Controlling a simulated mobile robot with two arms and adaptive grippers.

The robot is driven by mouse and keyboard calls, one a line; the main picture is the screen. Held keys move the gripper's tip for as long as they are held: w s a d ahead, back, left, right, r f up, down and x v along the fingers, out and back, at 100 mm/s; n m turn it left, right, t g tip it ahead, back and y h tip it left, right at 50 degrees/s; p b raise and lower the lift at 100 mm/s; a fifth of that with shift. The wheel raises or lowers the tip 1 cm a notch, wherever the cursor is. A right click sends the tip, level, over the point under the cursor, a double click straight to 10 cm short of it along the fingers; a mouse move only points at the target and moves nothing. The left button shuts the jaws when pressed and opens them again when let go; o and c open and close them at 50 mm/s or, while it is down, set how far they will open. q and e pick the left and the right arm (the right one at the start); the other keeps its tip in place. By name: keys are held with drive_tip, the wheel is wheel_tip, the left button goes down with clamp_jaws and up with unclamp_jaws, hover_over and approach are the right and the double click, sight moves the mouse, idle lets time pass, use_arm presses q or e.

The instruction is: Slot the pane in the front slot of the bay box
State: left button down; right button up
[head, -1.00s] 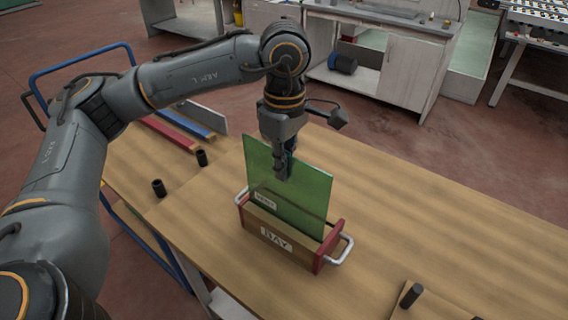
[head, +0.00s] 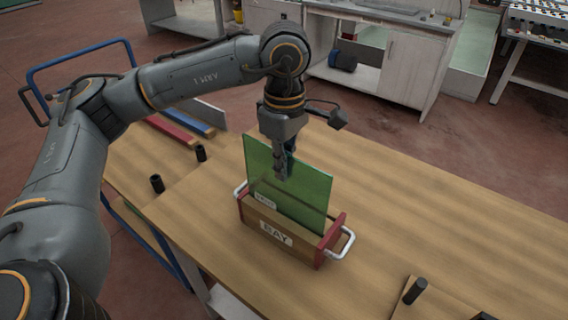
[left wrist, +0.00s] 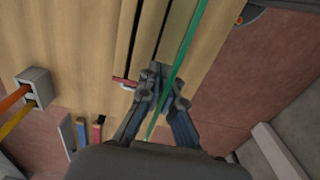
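The green glass pane (head: 305,192) stands upright in the wooden bay box (head: 255,222), which has red ends, metal handles and a BAY label. My left gripper (head: 284,172) points down at the pane's upper edge, its fingers closed on either side of the glass. In the left wrist view the pane (left wrist: 187,52) runs as a thin green strip between the fingertips (left wrist: 162,92). Dark slots of the box (left wrist: 180,28) show to its left. The pane's lower edge is hidden behind the box's front board, so its depth cannot be told. My right gripper is out of view.
The box stands on a wooden table (head: 420,215) with clear room to its right. Red (head: 172,131) and blue (head: 192,125) bars lie behind. A white cabinet (head: 405,65) stands beyond.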

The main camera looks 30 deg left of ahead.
use_arm(q)
drive_tip(key=shift+f+b, duration=0.35)
drive_tip(key=shift+f, duration=0.05)
drive_tip(key=c, duration=1.4)
unclamp_jaws()
drive_tip(key=shift+c, duration=0.2)
wheel_tip(320, 180, up, 12)
drive_tip(key=shift+r, duration=0.1)
